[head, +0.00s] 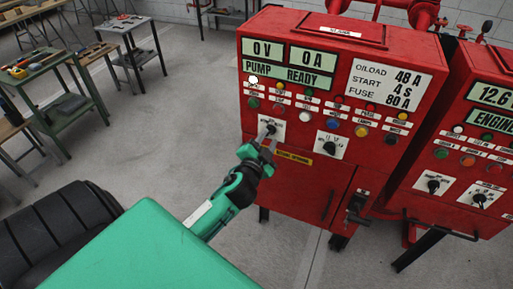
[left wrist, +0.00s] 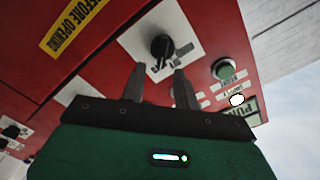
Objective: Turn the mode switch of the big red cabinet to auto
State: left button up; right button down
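The big red cabinet (head: 285,172) stands in the middle of the head view with a "PUMP READY" display. A black rotary switch (head: 270,129) sits on a white plate at its left; its label is too small to read, so I cannot confirm it is the mode switch. My left gripper (head: 264,148) is just in front of and below it. In the left wrist view the switch knob (left wrist: 162,45) lies just beyond the two fingertips (left wrist: 157,69), which are apart with nothing between them. The fingers appear not to touch the knob. My right gripper is not in view.
A second black rotary switch (head: 330,148) is to the right on the same panel, below rows of coloured lamps and buttons. A yellow label (head: 294,157) lies below the switches. Another red cabinet (head: 465,150) stands at right. Workbenches (head: 60,85) are at far left.

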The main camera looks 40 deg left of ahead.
pick_arm(q)
jog(key=b+v, duration=0.3)
jog(key=v, duration=0.7)
jog(key=shift+s, duration=0.35)
jog(key=shift+d, duration=0.15)
